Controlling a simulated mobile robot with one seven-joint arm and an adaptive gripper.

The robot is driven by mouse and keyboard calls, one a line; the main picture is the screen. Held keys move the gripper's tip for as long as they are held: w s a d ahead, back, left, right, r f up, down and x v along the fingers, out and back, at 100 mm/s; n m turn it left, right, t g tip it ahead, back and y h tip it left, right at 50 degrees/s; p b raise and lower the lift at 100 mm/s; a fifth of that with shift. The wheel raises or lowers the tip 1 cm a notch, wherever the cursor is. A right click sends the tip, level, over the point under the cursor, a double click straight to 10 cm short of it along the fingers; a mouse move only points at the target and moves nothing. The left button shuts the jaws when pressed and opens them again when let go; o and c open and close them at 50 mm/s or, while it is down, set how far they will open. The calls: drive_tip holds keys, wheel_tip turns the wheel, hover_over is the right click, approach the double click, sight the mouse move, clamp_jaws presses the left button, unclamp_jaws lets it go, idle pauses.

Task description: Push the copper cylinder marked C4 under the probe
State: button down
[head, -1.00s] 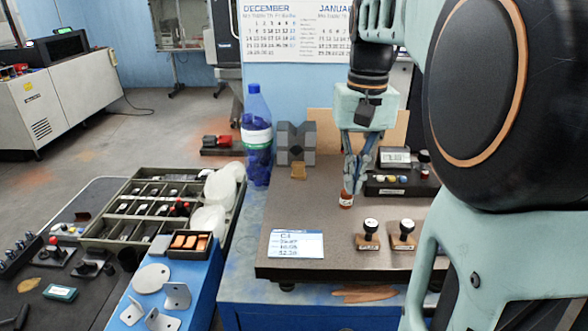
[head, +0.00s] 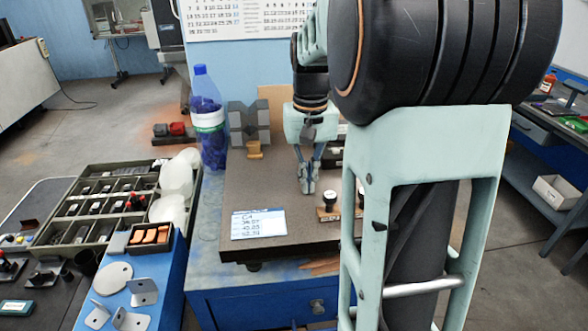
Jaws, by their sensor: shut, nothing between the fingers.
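My gripper (head: 308,190) is shut and empty, pointing down at the dark plate (head: 275,190), close to the plate's surface. Whether its tips touch the plate I cannot tell. The copper cylinder marked C4 cannot be made out now; my fingers may hide it. A white card (head: 258,224) with "C4" and rows of figures lies at the plate's front left. I cannot pick out the probe; my arm covers the plate's right side.
A grey notched block (head: 249,125) and a blue bottle (head: 208,125) stand behind left. A compartment tray (head: 84,245) lies left.

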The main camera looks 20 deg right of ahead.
drive_tip(key=shift+w+d, duration=0.1)
drive_tip(key=shift+w, duration=0.45)
drive_tip(key=shift+r, duration=0.1)
drive_tip(key=shift+w+d+r+p, duration=0.1)
drive_tip(key=shift+w+p, duration=0.25)
drive_tip(key=shift+w+d+p, duration=0.2)
drive_tip(key=shift+w+p, duration=0.15)
drive_tip(key=shift+w, duration=0.35)
drive_tip(key=shift+w+d+p, duration=0.15)
drive_tip(key=shift+w+p, duration=0.2)
drive_tip(key=shift+w, duration=0.35)
drive_tip(key=shift+s, duration=0.15)
